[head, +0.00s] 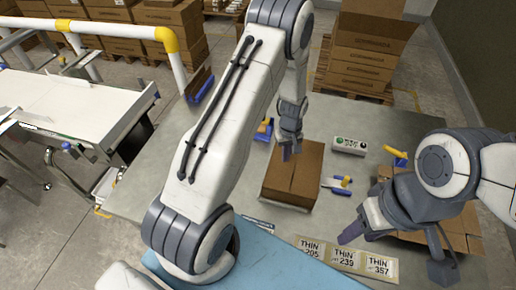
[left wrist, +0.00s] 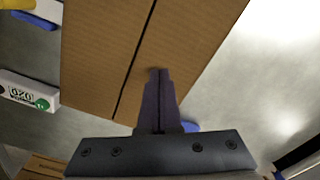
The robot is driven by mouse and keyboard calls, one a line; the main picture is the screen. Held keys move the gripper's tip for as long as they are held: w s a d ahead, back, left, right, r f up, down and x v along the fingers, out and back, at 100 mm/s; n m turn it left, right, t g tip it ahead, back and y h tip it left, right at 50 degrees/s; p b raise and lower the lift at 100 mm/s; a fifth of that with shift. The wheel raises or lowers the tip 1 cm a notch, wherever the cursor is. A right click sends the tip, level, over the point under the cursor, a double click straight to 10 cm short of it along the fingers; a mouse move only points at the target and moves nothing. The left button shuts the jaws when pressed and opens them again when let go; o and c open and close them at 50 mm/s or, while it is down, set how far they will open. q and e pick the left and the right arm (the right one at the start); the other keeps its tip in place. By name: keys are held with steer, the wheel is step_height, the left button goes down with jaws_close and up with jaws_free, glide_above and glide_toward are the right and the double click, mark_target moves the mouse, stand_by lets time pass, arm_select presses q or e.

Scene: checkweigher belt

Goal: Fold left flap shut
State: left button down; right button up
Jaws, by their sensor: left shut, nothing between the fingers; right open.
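The brown cardboard box (head: 300,178) stands on the grey table, with a dark seam running along its top. Its two top flaps look flat or nearly flat on either side of the seam. My left gripper (head: 287,152) is shut and empty at the far left part of the box top. In the left wrist view the shut fingertips (left wrist: 158,73) are over the box top (left wrist: 185,40), beside the seam; I cannot tell whether they touch it. My right gripper (head: 348,236) is open and empty, to the right of the box and nearer the front.
Labels (head: 346,256) lie in front. Cardboard (head: 458,238) lies under my right arm. A conveyor (head: 70,105) stands left, and stacked cartons (head: 362,60) stand behind.

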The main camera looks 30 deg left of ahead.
arm_select(q)
steer(key=shift+d+f, duration=0.1)
steer(key=shift+d, duration=0.05)
steer(key=shift+d+f, duration=0.25)
steer(key=shift+f, duration=0.1)
steer(key=shift+d+b, duration=0.1)
steer(key=shift+b, duration=0.2)
steer(key=shift+s+d+f, duration=0.1)
steer(key=shift+f, duration=0.05)
steer(key=r+p, duration=0.5)
steer(key=r, duration=0.2)
steer(key=shift+w+r, duration=0.15)
steer(key=shift+w, duration=0.05)
stand_by(0.4)
